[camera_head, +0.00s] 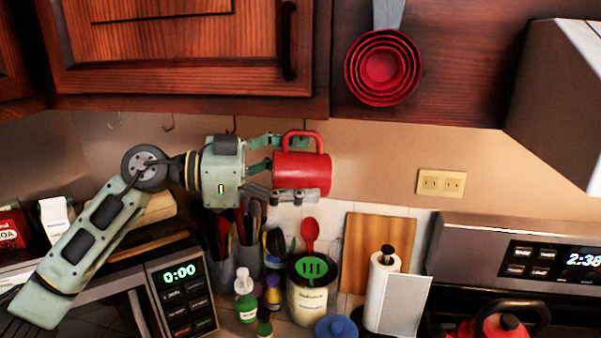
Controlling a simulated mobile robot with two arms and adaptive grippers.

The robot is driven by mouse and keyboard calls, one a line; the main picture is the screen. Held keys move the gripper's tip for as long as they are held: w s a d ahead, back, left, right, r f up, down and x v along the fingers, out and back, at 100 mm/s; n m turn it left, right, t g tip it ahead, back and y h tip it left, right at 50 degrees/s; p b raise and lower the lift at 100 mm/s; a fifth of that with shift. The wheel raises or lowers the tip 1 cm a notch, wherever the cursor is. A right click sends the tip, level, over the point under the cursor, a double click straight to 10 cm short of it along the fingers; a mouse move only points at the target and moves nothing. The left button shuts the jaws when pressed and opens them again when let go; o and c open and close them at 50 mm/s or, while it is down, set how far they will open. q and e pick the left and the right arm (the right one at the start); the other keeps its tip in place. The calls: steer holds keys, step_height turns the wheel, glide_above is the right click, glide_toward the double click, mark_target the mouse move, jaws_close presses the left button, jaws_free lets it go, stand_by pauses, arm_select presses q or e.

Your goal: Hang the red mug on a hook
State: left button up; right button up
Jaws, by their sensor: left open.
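The red mug (303,173) is on its side just below the upper cabinet's bottom edge, its handle pointing up. The top of the handle reaches a hook (306,126) under the cabinet; I cannot tell whether the hook passes through it. My left gripper (292,168) is open around the mug, one finger above by the handle and one below. Whether either finger touches the mug is unclear. My right gripper is not in view.
More hooks (168,123) line the cabinet's underside to the left. Red measuring cups (382,67) hang on the right. Below stand a utensil crock (307,300), bottles (246,300), a paper towel roll (385,290) and a microwave (183,295). A range hood (560,100) juts out at right.

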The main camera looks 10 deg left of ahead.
arm_select(q)
steer(key=shift+s+a, duration=0.2)
steer(key=shift+a, duration=0.35)
steer(key=v, duration=0.6)
